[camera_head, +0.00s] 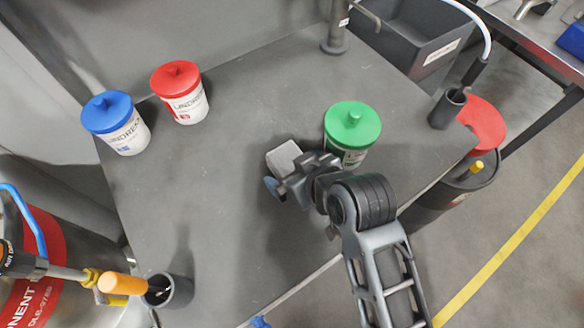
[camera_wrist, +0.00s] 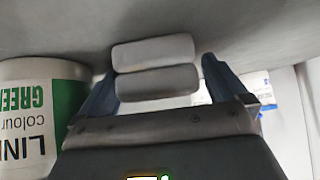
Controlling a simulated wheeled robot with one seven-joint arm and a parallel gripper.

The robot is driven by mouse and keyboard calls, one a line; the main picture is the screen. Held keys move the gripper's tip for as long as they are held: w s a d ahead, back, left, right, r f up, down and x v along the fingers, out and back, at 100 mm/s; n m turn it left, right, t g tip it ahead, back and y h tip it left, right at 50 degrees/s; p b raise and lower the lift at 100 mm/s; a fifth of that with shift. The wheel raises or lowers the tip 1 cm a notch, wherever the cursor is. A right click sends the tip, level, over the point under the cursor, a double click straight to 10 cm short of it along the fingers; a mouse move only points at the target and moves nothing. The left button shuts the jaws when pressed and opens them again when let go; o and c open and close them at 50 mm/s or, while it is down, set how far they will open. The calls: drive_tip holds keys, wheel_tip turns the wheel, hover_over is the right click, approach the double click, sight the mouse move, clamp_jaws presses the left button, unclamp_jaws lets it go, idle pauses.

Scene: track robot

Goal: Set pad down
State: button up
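The pad (camera_head: 283,158) is a small light grey block with rounded edges, close to the grey tabletop beside the green-lidded tub. In the wrist view the pad (camera_wrist: 155,52) lies between my gripper's two blue-grey fingers. My gripper (camera_head: 284,178) is low over the table, with one bluish fingertip showing just below the pad. In the wrist view my gripper (camera_wrist: 160,80) has its fingers spread about the pad's width. The left finger meets the pad's edge; at the right there is at most a thin gap. I cannot tell whether they grip it or whether the pad touches the table.
The green-lidded tub (camera_head: 352,130) stands close right of my gripper. A red-lidded tub (camera_head: 181,92) and a blue-lidded tub (camera_head: 117,122) stand at the back left. An orange-handled tool (camera_head: 122,284) sits at the front left. The left middle of the tabletop (camera_head: 200,185) is clear.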

drive_tip(key=shift+r, duration=0.1)
drive_tip(key=c, duration=1.8)
